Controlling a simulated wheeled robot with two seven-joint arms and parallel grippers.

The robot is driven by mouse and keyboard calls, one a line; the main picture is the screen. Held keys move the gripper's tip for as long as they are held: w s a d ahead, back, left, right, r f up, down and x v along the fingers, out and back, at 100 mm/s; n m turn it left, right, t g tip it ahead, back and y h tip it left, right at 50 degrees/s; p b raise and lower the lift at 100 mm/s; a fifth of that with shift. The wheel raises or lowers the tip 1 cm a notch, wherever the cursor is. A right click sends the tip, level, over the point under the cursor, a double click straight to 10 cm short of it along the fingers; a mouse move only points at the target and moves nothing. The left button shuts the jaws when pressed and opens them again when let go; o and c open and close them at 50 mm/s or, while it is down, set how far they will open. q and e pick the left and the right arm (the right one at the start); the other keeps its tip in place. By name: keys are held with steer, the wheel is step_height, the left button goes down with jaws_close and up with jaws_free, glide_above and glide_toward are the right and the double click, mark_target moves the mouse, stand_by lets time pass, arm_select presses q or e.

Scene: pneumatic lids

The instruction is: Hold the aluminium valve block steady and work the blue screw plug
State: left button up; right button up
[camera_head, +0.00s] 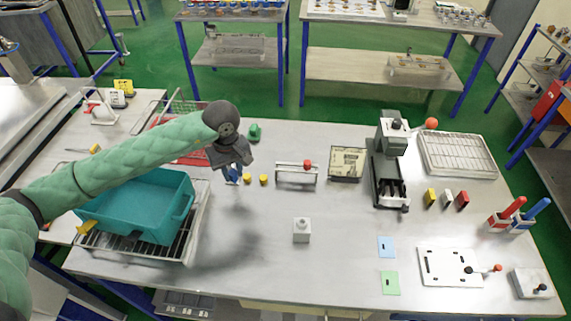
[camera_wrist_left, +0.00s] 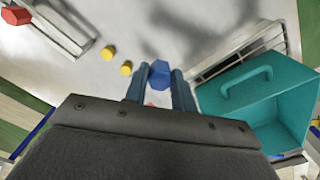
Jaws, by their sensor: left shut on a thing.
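My left gripper (camera_head: 233,174) points down above the table, to the right of the teal bin. In the left wrist view its two fingers (camera_wrist_left: 158,88) are shut on the blue screw plug (camera_wrist_left: 159,73). In the head view only a little blue of the plug shows between the fingertips. The aluminium valve block (camera_head: 302,231) is a small pale grey cube with a round feature on top. It stands upright on the table, below and right of the gripper and apart from it. My right gripper is not in view.
The teal bin (camera_head: 182,200) sits on a wire rack at left. Two yellow plugs (camera_head: 248,178) (camera_head: 263,180) stand close to the gripper. A metal stand with a red knob (camera_head: 308,163) is to the right. Table around the valve block is clear; blue and green cards (camera_head: 386,247) (camera_head: 390,283) lie farther right.

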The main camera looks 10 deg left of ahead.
arm_select(q)
steer(key=m, duration=0.5)
steer(key=shift+a, duration=0.1)
steer(key=shift+m, duration=1)
steer(key=shift+r, duration=0.15)
